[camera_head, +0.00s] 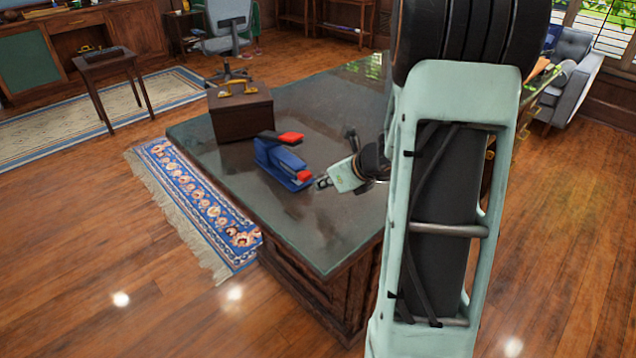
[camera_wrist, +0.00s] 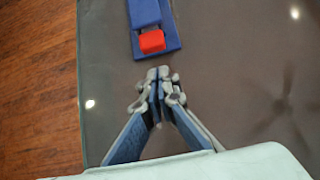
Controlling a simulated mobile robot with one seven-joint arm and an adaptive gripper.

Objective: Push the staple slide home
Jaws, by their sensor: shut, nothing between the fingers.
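A blue stapler (camera_head: 281,160) with red end pieces stands on the dark desk top (camera_head: 310,225). A black-and-red part sticks out at its upper end, and a red block (camera_head: 304,176) is at the end nearest my gripper. In the wrist view the stapler (camera_wrist: 145,12) is at the top, with its red block (camera_wrist: 151,41) just ahead of my fingertips. My gripper (camera_wrist: 158,76) is shut and empty, its fingertips together a little short of the stapler's base. In the head view my gripper (camera_head: 323,182) is right beside the stapler's near end; contact cannot be told.
A brown box (camera_head: 240,108) with a yellow handle stands on the desk behind the stapler. The desk's front area is bare. A patterned rug (camera_head: 190,198) lies on the floor at the left. A small wooden table (camera_head: 108,68) stands farther off.

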